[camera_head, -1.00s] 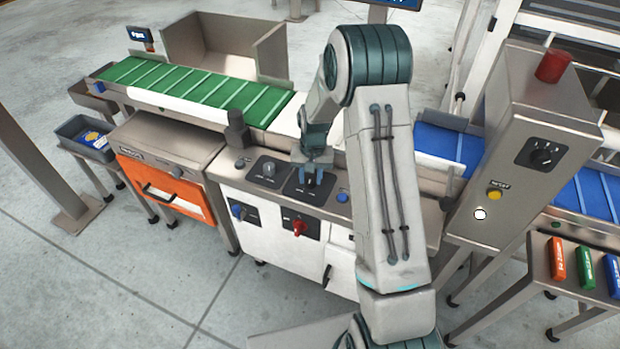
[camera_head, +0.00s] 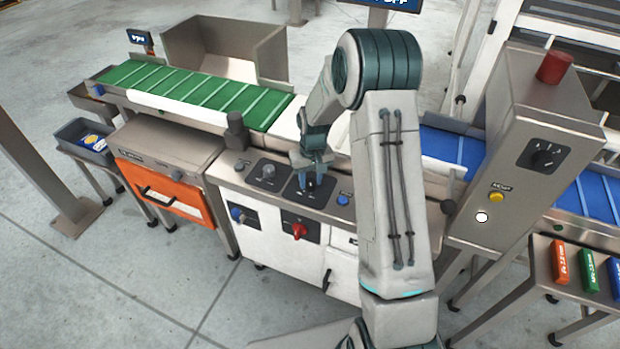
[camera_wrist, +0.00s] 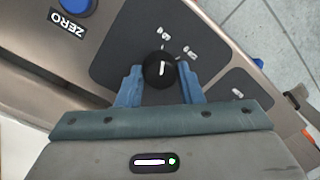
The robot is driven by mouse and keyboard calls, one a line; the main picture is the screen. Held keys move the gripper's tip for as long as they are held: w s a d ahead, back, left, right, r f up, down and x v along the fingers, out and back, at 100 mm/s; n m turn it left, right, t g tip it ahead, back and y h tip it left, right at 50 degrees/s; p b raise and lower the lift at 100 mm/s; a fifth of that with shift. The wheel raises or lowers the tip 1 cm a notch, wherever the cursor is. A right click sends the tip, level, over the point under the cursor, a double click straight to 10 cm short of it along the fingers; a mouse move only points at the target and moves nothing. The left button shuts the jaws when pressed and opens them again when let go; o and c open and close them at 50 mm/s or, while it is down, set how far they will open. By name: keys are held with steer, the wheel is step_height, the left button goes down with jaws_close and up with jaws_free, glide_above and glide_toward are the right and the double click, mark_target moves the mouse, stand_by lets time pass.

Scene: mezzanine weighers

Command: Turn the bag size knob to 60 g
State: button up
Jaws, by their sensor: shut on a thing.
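The black round knob (camera_wrist: 158,70) sits on a dark panel plate (camera_wrist: 112,55) in the wrist view. A white pointer line on it points up the picture, roughly towards the uppermost small white label (camera_wrist: 164,33). In the head view my gripper (camera_head: 312,172) is down at the dark plate on the machine's top panel, hiding much of the knob.
A grey knob (camera_head: 268,171) is just left of my gripper, and a blue button (camera_head: 343,198) is to the right. A blue knob (camera_head: 238,213) and a red knob (camera_head: 299,230) are on the front face. The blue ZERO button (camera_wrist: 76,5) is at the wrist view's top left.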

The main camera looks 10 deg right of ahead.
mark_target(312, 180)
steer(key=shift+w+r, duration=0.1)
steer(key=o, duration=1)
steer(key=r, duration=1.3)
steer(key=shift+d+r, duration=0.3)
steer(key=shift+r, duration=0.05)
steer(key=s+r+t+p, duration=0.1)
steer(key=s+r+p, duration=0.2)
steer(key=s+r, duration=0.85)
steer(key=shift+m+t+h, duration=0.3)
steer(key=shift+m+t, duration=0.4)
steer(key=shift+t, duration=0.2)
steer(key=s+r, duration=0.1)
steer(key=s, duration=0.4)
steer(key=s+p, duration=0.1)
steer(key=s, duration=0.4)
steer(key=s+a+r+p, duration=0.1)
steer(key=s, duration=0.5)
steer(key=shift+s+r, duration=0.1)
steer(key=shift+r, duration=0.2)
